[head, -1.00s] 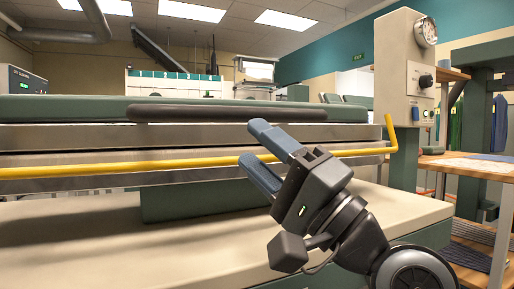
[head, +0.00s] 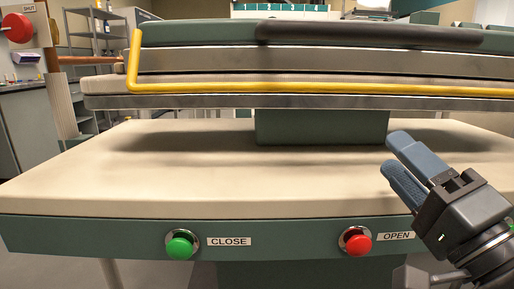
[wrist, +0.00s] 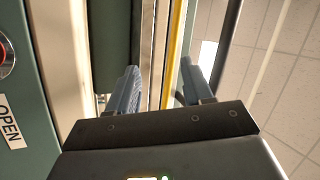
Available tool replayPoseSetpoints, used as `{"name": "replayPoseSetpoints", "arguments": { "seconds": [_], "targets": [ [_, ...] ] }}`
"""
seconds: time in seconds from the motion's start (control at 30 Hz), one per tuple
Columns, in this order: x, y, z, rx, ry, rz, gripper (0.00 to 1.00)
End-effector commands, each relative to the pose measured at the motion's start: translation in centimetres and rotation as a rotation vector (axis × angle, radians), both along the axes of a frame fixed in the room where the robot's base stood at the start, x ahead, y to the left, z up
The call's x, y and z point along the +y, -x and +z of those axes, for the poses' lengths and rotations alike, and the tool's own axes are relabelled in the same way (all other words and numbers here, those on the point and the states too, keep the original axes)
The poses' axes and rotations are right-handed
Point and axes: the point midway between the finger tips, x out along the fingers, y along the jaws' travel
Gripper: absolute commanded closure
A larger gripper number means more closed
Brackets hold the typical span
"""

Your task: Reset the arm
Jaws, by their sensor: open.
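My gripper (head: 396,162) is at the right of the head view, with its blue fingers pointing up and left. It is open and empty, in front of the press, above and right of the red OPEN button (head: 357,241). In the wrist view my gripper (wrist: 160,85) has its two fingers apart, with the press edge and yellow bar (wrist: 173,55) showing between them. The press (head: 200,65) has a green upper part with a dark handle and a yellow bar along its front. No object is between the fingers.
The cream table (head: 220,200) of the press has a green front panel with a green CLOSE button (head: 180,246) at left. A red knob (head: 18,28) marked SHUT is at far left. Shelves (head: 95,40) stand behind. The table top looks clear.

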Motion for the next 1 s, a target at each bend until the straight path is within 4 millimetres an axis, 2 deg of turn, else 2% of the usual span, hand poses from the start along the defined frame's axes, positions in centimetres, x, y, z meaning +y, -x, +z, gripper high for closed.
{"name": "replayPoseSetpoints", "arguments": {
  "seconds": [0.03, 0.2, 0.37, 0.5, 0.7, 0.8, 1.0],
  "targets": [
    [-0.5, 0.7, -2.5, 0.033, 0.043, -0.040, 0.49],
    [-2.0, 3.4, -9.0, 0.105, 0.201, -0.164, 0.49],
    [-3.2, 7.1, -14.4, 0.170, 0.362, -0.257, 0.49],
    [-4.0, 11.0, -18.4, 0.225, 0.511, -0.317, 0.49],
    [-4.6, 17.3, -22.9, 0.294, 0.727, -0.371, 0.49],
    [-4.6, 20.8, -24.5, 0.324, 0.836, -0.383, 0.49],
    [-4.0, 27.1, -26.3, 0.368, 1.028, -0.379, 0.49]
  ]
}}
